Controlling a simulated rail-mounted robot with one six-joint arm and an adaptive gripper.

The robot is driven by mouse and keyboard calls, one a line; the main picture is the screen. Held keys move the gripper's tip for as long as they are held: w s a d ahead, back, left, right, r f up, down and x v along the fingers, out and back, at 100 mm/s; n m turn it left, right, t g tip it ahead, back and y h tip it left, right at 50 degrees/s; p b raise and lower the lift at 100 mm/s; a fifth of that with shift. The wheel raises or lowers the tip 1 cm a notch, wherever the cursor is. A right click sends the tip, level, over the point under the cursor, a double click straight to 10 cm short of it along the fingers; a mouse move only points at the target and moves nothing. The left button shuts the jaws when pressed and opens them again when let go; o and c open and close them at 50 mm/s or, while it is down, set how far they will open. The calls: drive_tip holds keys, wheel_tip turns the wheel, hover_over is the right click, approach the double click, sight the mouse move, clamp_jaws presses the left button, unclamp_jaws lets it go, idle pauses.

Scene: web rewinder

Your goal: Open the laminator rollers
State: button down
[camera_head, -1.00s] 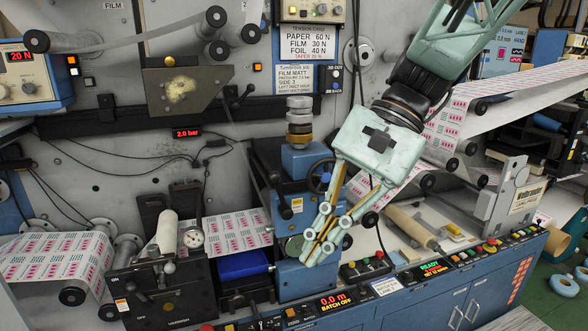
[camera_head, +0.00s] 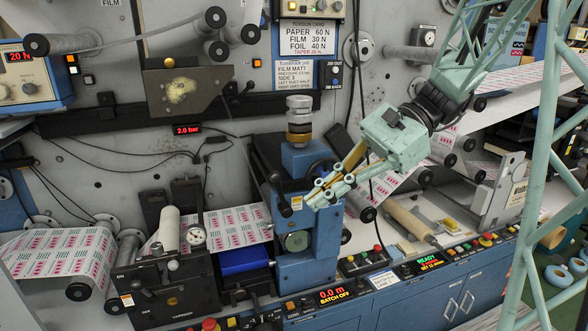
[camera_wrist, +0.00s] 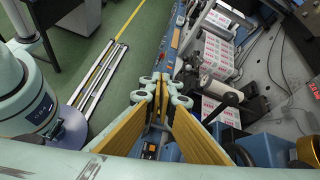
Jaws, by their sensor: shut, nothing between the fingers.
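The laminator (camera_head: 168,295) is a black unit at the lower left of the head view, with printed web passing at its top. It carries a white roller (camera_head: 168,229), a round dial gauge (camera_head: 194,237) and a small grey ball knob (camera_head: 172,265). Whether its rollers touch or stand apart is too small to tell. My gripper (camera_head: 316,196) is shut and empty, in front of the blue column unit (camera_head: 305,240), right of the laminator and apart from it. In the wrist view my gripper (camera_wrist: 160,80) has its fingertips together, with the white roller (camera_wrist: 214,86) beyond them.
A button console (camera_head: 430,268) runs along the front edge. A beige roller (camera_head: 410,222) lies right of my gripper.

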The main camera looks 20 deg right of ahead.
drive_tip(key=w+d+r+m+t+y+p, duration=0.2)
drive_tip(key=w+d+m, duration=0.3)
drive_tip(key=w+d, duration=0.5)
drive_tip(key=shift+d+r+t+y+p, duration=0.2)
drive_tip(key=shift+d+t+y+p, duration=0.6)
drive_tip(key=shift+d, duration=0.35)
drive_tip(key=shift+a, duration=0.1)
hover_over(280, 194)
drive_tip(key=d, duration=0.3)
drive_tip(key=shift+s+d+f, duration=0.1)
drive_tip(key=shift+s+f, duration=0.05)
drive_tip(key=shift+f, duration=0.65)
drive_tip(key=shift+s+d+f, duration=0.1)
drive_tip(key=shift+s+f, duration=0.05)
drive_tip(key=shift+f, duration=0.6)
drive_tip(key=shift+r, duration=0.1)
drive_tip(key=shift+a+h, duration=0.3)
drive_tip(key=shift+a, duration=0.05)
